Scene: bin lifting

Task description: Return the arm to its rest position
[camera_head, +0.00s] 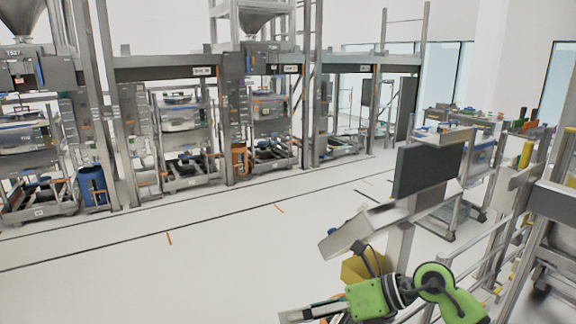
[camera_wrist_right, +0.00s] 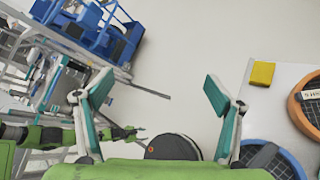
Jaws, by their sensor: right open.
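My right arm, green and black, comes in at the bottom right of the head view and bends to the left. My right gripper (camera_head: 300,313) is at its left end, cut by the bottom edge. No left gripper shows in the head view.
A dark screen (camera_head: 428,170) on a metal stand, with a yellow box (camera_head: 362,266) below, is close to the right arm. Railings line the right. In the wrist view, a yellow block (camera_wrist_right: 262,74), orange-rimmed disc (camera_wrist_right: 299,112) and blue cart (camera_wrist_right: 95,28) show. Floor at left is clear.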

